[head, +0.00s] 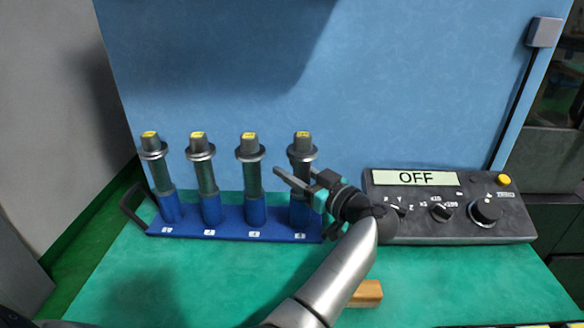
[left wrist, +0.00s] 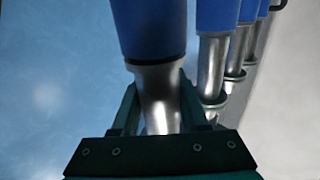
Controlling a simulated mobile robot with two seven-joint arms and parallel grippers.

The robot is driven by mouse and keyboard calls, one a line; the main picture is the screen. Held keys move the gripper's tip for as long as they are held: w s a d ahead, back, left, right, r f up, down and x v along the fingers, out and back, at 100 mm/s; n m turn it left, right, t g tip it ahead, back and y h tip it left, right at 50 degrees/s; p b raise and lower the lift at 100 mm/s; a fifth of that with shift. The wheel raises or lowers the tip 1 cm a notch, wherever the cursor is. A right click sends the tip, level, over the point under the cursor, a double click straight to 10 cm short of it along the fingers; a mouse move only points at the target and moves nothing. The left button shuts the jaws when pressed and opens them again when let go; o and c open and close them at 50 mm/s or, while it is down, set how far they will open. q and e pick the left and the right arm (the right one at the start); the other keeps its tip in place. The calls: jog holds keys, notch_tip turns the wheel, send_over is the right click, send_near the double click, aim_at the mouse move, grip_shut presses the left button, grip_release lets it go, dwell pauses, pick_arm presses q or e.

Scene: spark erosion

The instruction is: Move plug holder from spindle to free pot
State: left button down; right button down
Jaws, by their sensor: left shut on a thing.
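A plug holder (head: 302,143) with a grey ringed head and yellow top stands upright in the rightmost blue pot (head: 301,213) of the rack. My left gripper (head: 297,178) is at its metal shaft, below the ringed head. In the left wrist view, seen upside down, the gripper (left wrist: 160,104) is shut around the bright shaft (left wrist: 159,92), close to the blue pot (left wrist: 150,28). Several similar holders, such as the leftmost one (head: 158,165), stand in the other pots. The spindle does not show. My right gripper is not in view.
The blue rack base (head: 184,231) has a dark handle at its left. A control box (head: 520,225) reading OFF stands right of my arm. A wooden block (head: 368,294) lies in front. The green surface (head: 190,280) is clear front left. A blue wall (head: 420,90) rises behind.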

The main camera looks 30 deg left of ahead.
pick_arm(q)
jog(key=shift+r, duration=0.1)
jog(key=c, duration=0.6)
grip_release()
jog(key=shift+o, duration=1.3)
jog(key=shift+f, duration=0.2)
